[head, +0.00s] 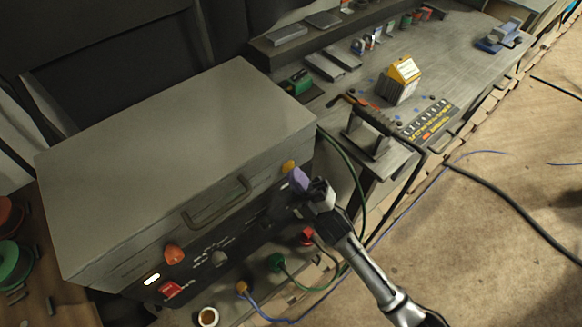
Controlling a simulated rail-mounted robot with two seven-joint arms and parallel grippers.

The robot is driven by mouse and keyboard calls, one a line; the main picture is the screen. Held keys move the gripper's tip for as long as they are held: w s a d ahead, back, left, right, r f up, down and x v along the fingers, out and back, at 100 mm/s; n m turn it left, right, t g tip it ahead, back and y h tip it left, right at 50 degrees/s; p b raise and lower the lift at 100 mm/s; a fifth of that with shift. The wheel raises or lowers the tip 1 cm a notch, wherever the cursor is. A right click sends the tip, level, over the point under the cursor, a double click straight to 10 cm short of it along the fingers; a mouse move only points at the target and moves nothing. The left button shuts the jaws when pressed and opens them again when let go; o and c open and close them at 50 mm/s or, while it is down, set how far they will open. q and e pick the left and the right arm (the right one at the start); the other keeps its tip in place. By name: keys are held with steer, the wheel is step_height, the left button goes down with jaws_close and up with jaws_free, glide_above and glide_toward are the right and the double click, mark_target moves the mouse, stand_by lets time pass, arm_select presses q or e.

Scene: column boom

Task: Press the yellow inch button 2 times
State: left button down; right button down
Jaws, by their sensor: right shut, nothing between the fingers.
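The grey welding-machine-like box (190,150) fills the left and middle of the head view, with a dark control panel on its front. A small yellow button-like part (289,166) is at the right end of the box front, under the lid edge. My right gripper (297,181) is shut and empty, its purplish tips just below and right of this yellow part. I cannot tell whether they touch it. The gripper and wrist cover part of the panel's right end. My left gripper is not in view.
An orange knob (174,254), a lit white lamp (152,279) and a red switch (171,290) are at the panel's left. A handle (217,203) sticks out of the front. Cables with red (307,237) and green plugs (275,262) hang below. A cluttered workbench (455,70) stands behind.

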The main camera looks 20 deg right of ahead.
stand_by(0.5)
steer(key=shift+s+d+p, duration=0.4)
steer(key=shift+s+p, duration=0.05)
steer(key=shift+s, duration=0.35)
steer(key=s, duration=0.1)
steer(key=s+d+p, duration=0.1)
steer(key=s, duration=0.1)
steer(key=s+d+p, duration=0.1)
steer(key=shift+s, duration=0.3)
stand_by(2.2)
